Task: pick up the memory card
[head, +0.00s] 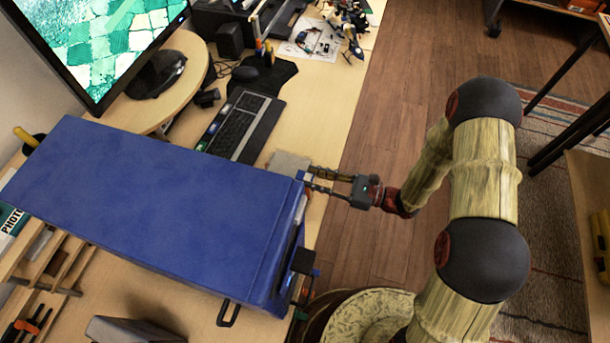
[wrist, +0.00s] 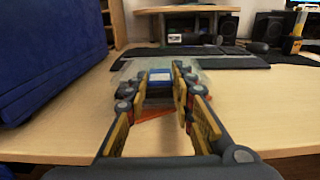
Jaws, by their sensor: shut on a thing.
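The memory card (wrist: 160,77), a small blue piece with a white band, shows in the wrist view between my fingertips. My gripper (wrist: 160,84) is shut on it, with one finger on each side. In the head view my gripper (head: 311,178) reaches in from the right over the table's edge, beside the end of the big blue box.
The large blue box (head: 150,200) stands close on the left of my gripper. A thin grey sheet (head: 287,161) lies just behind the fingers. A keyboard (head: 236,127) is further back. An orange-red piece (wrist: 158,115) shows under the fingers.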

